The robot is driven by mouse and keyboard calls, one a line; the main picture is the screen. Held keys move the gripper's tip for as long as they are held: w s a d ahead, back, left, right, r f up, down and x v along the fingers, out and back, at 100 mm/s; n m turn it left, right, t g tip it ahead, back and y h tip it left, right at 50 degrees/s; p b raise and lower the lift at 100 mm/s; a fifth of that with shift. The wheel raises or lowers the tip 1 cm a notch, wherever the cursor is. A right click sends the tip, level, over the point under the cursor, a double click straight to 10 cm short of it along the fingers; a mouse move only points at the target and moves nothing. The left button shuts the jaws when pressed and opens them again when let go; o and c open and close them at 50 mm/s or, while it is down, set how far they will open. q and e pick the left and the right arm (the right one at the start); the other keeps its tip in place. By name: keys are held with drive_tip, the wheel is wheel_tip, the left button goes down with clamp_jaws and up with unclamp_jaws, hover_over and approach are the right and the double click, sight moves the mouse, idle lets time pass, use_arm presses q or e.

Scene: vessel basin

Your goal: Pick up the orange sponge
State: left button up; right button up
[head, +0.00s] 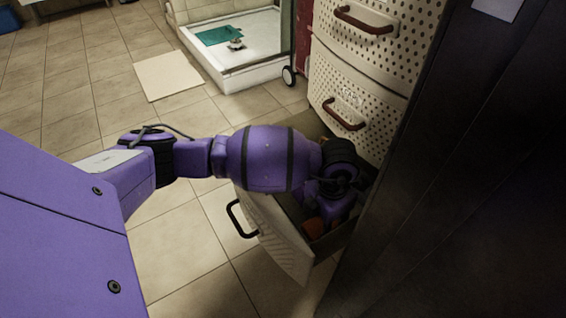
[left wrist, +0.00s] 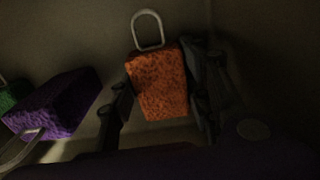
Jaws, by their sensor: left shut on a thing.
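The orange sponge (left wrist: 160,85) is a speckled block with a pale wire loop at its top. In the left wrist view it sits between the two dark fingers of my left gripper (left wrist: 158,95), which is shut on it. In the head view my left arm reaches down into an open drawer (head: 292,246), and a bit of the orange sponge (head: 314,227) shows below the wrist. The gripper's fingers are hidden there. I cannot tell whether the sponge touches the drawer floor. My right gripper is not in view.
A purple sponge (left wrist: 58,103) with a wire loop and part of a green one (left wrist: 12,94) lie to the left in the drawer. Perforated drawers (head: 360,75) stand above it. A dark panel (head: 440,180) is close on the right.

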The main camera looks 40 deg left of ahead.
use_arm(q)
wheel_tip(320, 180, up, 18)
drive_tip(key=p, duration=0.6)
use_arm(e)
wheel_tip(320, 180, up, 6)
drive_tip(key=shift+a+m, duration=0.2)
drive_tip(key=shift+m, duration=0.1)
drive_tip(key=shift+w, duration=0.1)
